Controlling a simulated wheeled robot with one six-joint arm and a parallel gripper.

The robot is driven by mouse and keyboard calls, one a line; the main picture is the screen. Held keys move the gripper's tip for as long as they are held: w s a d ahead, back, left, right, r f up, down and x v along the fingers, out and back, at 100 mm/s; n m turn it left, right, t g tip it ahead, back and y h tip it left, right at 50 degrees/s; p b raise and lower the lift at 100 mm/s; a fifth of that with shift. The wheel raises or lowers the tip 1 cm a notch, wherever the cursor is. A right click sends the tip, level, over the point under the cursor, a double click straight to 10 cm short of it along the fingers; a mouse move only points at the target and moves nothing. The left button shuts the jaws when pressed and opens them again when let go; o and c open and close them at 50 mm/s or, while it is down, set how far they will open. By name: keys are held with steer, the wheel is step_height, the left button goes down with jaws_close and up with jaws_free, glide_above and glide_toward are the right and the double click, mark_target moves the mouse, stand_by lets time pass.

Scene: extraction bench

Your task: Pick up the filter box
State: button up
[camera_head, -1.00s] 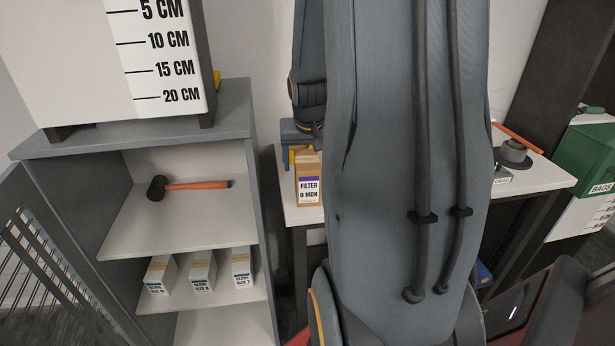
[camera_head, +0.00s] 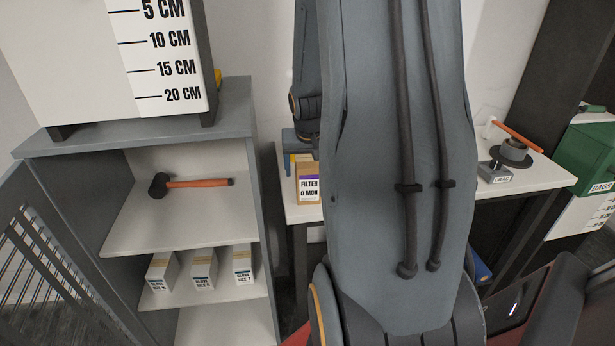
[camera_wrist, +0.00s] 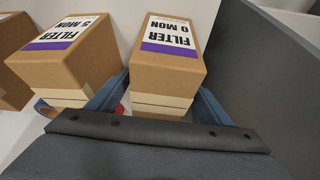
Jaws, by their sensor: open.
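The filter box (camera_head: 307,188) is a brown carton with a white label reading "FILTER 0 MON" and a purple band. It stands on the white bench, partly covered by my arm in the head view. In the wrist view the box (camera_wrist: 168,75) is large, with cream layers at its near end. My gripper (camera_wrist: 157,103) is open, with blue fingers on either side of the box's near part. Whether they touch it cannot be told. My gripper (camera_head: 297,150) also shows in the head view, just behind the box and partly hidden.
A second box reading "FILTER 5 MON" (camera_wrist: 70,55) stands close left in the wrist view, with another brown box (camera_wrist: 12,90) beyond. A grey wall (camera_wrist: 265,80) is close right. A shelf (camera_head: 180,225) holds a hammer (camera_head: 195,184) and glove boxes (camera_head: 203,268).

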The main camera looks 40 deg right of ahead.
steer(key=shift+f, duration=0.15)
steer(key=c, duration=1.3)
